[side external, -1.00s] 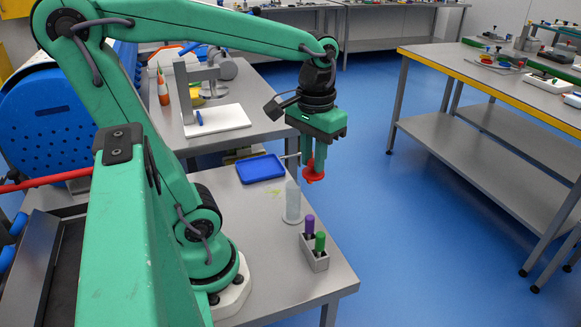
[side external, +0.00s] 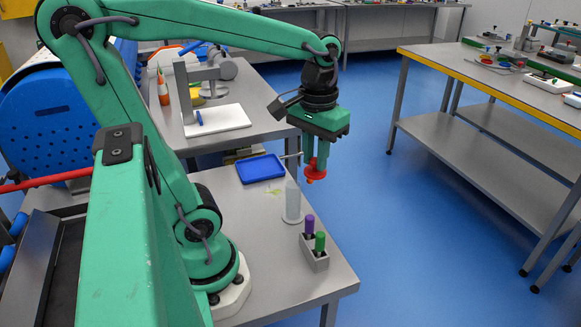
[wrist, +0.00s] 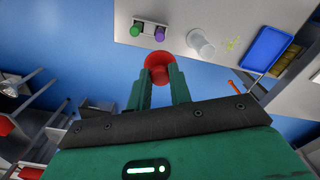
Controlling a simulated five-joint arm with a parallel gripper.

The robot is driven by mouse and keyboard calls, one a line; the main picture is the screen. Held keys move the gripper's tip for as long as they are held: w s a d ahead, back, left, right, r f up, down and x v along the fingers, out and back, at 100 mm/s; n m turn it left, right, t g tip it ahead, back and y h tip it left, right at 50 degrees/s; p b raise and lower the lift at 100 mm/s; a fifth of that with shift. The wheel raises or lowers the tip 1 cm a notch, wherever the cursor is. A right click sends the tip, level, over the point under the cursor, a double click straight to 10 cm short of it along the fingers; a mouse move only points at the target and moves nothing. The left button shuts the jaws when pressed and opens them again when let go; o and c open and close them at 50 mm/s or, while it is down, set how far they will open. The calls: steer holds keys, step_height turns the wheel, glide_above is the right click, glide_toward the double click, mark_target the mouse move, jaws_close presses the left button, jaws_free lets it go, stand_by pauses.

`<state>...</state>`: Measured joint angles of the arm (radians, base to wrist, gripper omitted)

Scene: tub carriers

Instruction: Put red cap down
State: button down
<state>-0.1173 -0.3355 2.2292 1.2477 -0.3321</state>
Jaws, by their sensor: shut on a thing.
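My gripper (side external: 316,163) is shut on the red cap (side external: 314,173) and holds it in the air above and to the right of the bench's far right edge in the side view. In the wrist view, the red cap (wrist: 158,64) shows between the two green fingers, its round flange facing away from the gripper. A pale, translucent upright tube on a round base (side external: 293,203) stands on the bench, below and to the left of the cap. The blue tray (side external: 261,168) lies flat and empty behind the tube.
A grey rack (side external: 314,258) with a purple-topped and a green-topped marker stands near the bench's front right corner. A white board (side external: 216,122) with a stand is on the farther bench. Bare bench top (side external: 262,268) shows left of the rack.

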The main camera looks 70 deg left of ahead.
steer(key=w+a+f+n, duration=0.2)
steer(key=a+n, duration=0.2)
steer(key=a, duration=0.2)
steer(key=w+a+f+n, duration=0.2)
steer(key=w+a+n, duration=0.1)
steer(key=a+n, duration=0.2)
steer(key=s+a+f+n, duration=0.2)
steer(key=a+f, duration=0.2)
steer(key=a, duration=0.3)
steer(key=s+a+f+n, duration=0.2)
steer(key=a+f, duration=0.3)
steer(key=a, duration=0.3)
steer(key=s+a+f+n, duration=0.3)
steer(key=a+f+n, duration=0.1)
steer(key=a, duration=0.4)
steer(key=shift+a+f, duration=0.15)
steer(key=shift+a, duration=0.05)
steer(key=shift+f, duration=2.05)
steer(key=c, duration=1.3)
jaws_free()
steer(key=shift+f, duration=0.1)
